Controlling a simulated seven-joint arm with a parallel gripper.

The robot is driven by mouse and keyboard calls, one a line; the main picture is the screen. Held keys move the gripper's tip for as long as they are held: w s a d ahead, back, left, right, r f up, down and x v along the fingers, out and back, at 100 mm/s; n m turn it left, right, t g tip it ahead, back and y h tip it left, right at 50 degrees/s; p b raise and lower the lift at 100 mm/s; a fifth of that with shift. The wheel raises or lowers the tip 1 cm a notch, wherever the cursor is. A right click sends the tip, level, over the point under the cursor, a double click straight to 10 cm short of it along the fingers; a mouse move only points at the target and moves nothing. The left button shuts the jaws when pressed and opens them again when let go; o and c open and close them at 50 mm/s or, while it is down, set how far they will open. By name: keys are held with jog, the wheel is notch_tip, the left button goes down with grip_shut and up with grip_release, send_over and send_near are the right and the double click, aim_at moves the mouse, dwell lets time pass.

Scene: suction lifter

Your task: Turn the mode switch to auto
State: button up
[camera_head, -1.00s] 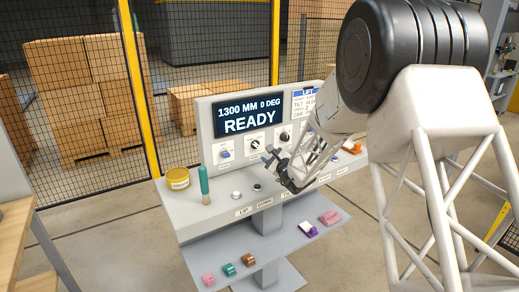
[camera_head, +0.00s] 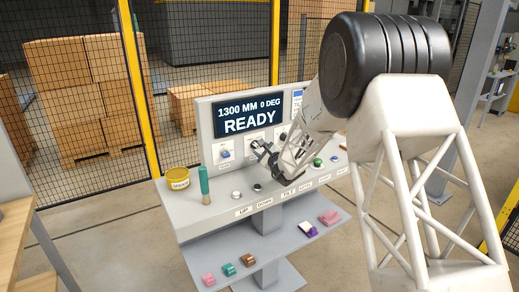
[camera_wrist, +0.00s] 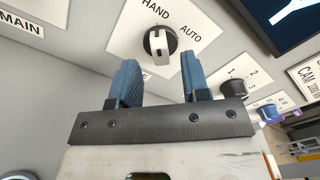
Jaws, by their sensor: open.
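The mode switch (camera_wrist: 160,43) is a round black and white knob on a white plate marked HAND and AUTO in the wrist view. Its bar runs roughly up and down in the picture, in line with HAND above it; AUTO is to the right. My gripper (camera_wrist: 159,72) is open, with blue fingers spread just short of the knob, one towards each side of it. I see no contact. In the head view my gripper (camera_head: 262,150) is at the panel below the display and largely covers the switch.
A numbered black knob (camera_wrist: 233,88) is close to the right of my fingers. A blue knob (camera_head: 225,153) is left of my gripper. The console shelf below holds push buttons, a yellow tub (camera_head: 178,178) and a teal-handled tool (camera_head: 204,185). The display (camera_head: 248,114) reads READY.

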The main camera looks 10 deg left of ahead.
jog(key=shift+x, duration=1.1)
grip_shut()
